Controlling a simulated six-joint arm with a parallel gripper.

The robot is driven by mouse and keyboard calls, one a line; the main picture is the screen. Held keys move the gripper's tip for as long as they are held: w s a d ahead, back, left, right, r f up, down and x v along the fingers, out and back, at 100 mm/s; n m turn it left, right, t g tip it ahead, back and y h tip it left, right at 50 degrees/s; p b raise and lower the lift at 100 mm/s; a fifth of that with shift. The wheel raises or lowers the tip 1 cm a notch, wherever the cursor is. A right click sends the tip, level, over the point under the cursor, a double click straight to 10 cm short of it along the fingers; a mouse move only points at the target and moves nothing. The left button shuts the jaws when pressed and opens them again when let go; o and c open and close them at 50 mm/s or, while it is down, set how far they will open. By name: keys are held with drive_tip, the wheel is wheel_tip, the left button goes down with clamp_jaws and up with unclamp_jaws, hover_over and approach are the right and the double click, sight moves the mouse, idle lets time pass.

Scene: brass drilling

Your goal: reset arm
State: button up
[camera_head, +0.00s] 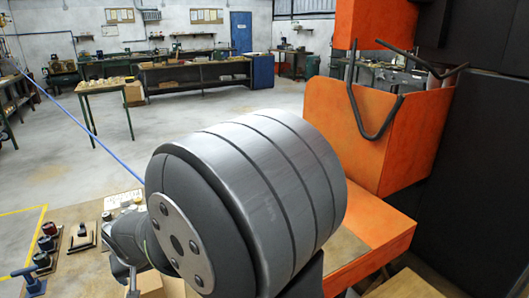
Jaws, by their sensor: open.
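My arm fills the middle of the head view, with a large grey ringed cylinder close to the camera. Beyond its lower left side, a smaller grey part of my arm shows above the workbench (75,215). My gripper (127,272) is only partly seen there, as small metal parts low in the picture. It is open, and I see nothing held in it. The cylinder and the bottom picture edge hide much of the area around it.
A blue-handled tool (30,280) and several small dark and red items stand at the bench's left. A cardboard box (160,286) is below my arm. An orange machine (400,140) with a bent dark bar stands right. Open floor and worktables lie behind.

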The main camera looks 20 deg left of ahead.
sight(150, 283)
drive_tip(key=x, duration=0.9)
drive_tip(key=shift+f, duration=0.35)
drive_tip(key=shift+a+r, duration=0.1)
drive_tip(key=shift+r, duration=0.1)
